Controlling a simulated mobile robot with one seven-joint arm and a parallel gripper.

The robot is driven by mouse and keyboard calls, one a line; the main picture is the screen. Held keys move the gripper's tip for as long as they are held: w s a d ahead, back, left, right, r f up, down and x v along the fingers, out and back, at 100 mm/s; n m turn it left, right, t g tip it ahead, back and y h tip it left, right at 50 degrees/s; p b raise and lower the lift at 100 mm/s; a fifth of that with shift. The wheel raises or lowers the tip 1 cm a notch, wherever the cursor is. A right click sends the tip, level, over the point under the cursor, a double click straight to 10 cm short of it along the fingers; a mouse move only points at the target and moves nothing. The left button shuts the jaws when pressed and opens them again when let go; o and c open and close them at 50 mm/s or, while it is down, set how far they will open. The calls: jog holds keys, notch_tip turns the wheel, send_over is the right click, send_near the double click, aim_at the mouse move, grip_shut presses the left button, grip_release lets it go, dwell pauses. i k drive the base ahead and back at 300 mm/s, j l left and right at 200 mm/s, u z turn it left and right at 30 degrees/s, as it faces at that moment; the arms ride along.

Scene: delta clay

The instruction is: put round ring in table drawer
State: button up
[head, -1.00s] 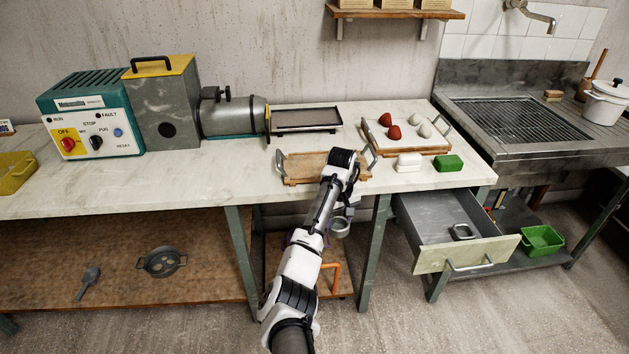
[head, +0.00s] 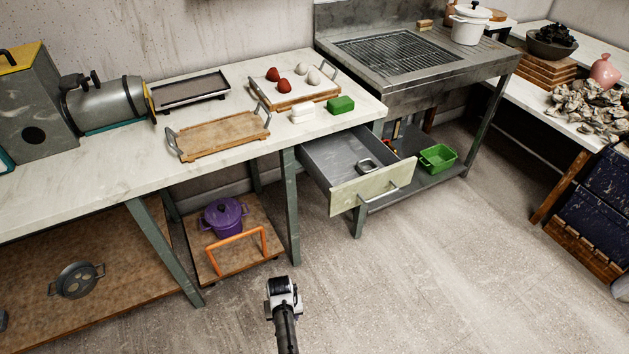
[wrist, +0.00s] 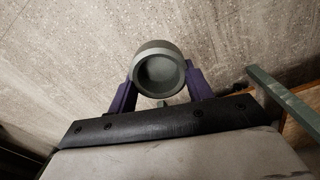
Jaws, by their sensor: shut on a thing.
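The round ring (wrist: 160,48), grey-green and thick-walled, is between the purple fingers of my gripper (wrist: 161,80) in the wrist view. My gripper is shut on it, above the floor. In the head view my arm shows at the bottom middle, in front of and left of the drawer; the fingers and the ring cannot be made out there. The table drawer (head: 345,197) is pulled open under the right end of the table, with a pale front and a metal handle. A small grey squarish ring (head: 367,165) lies inside it.
The table (head: 225,148) bears a wooden tray (head: 205,137), a tray of red and pale egg-like things, and white and green blocks. A green bin (head: 437,158) is right of the drawer. The floor in front is clear.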

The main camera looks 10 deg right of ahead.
aim_at(340, 182)
jog(key=i+l+u, duration=0.1)
jog(key=l+u, duration=0.3)
jog(key=l, duration=0.35)
jog(key=l+u, duration=0.35)
jog(key=l, duration=0.45)
